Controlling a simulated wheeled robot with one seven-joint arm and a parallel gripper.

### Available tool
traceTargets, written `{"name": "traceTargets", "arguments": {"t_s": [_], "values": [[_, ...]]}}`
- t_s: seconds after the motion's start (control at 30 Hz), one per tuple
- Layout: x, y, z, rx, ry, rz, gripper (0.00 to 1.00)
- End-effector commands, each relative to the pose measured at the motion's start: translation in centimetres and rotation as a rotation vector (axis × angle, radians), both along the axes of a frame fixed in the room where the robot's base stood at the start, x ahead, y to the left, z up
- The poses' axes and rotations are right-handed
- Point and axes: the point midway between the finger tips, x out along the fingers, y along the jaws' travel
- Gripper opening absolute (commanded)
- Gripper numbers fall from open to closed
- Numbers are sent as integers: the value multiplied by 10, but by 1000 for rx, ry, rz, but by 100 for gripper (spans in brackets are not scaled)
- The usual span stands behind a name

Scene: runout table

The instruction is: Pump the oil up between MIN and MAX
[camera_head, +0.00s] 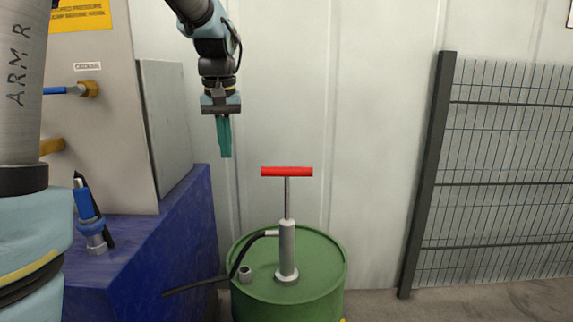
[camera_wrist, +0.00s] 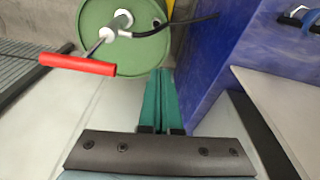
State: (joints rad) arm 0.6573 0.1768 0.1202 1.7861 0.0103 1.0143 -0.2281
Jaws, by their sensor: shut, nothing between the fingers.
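A hand pump (camera_head: 287,247) with a grey barrel stands upright on the lid of a green drum (camera_head: 318,292). Its red T-handle (camera_head: 287,171) is raised on a thin rod above the barrel. A black hose (camera_head: 245,253) runs from the pump to the left. My gripper (camera_head: 226,156) is shut and empty, pointing down, up and to the left of the red handle and apart from it. In the wrist view, the shut green fingers (camera_wrist: 160,75) point towards the drum (camera_wrist: 140,55), with the red handle (camera_wrist: 77,64) to their left. No MIN or MAX marks can be made out.
A blue plinth (camera_head: 150,245) and a grey machine cabinet (camera_head: 105,120) stand left of the drum. A blue-handled valve (camera_head: 90,215) sits on the plinth. A mesh fence (camera_head: 500,170) stands at right. The space around the red handle is clear.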

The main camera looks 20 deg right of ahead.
Motion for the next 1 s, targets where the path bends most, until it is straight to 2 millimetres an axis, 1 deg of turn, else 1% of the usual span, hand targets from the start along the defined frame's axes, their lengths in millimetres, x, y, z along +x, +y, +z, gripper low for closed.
{"name": "traceTargets", "arguments": {"t_s": [0.03, 0.1, 0.2, 0.3, 0.4, 0.47, 0.77, 0.87, 0.97, 1.0], "values": [[-2, -34, 17, -4, -12, -36, 0], [-9, -66, 41, -3, -16, -62, 0], [-23, -101, 69, -3, -23, -92, 0], [-34, -121, 86, -3, -27, -109, 0], [-40, -131, 96, -2, -29, -116, 0], [-41, -133, 98, -4, -29, -117, 0], [-41, -133, 98, -4, -29, -117, 0], [-41, -133, 93, -2, -28, -117, 0], [-39, -134, 81, -2, -27, -118, 0], [-38, -134, 75, 0, -26, -118, 0]]}}
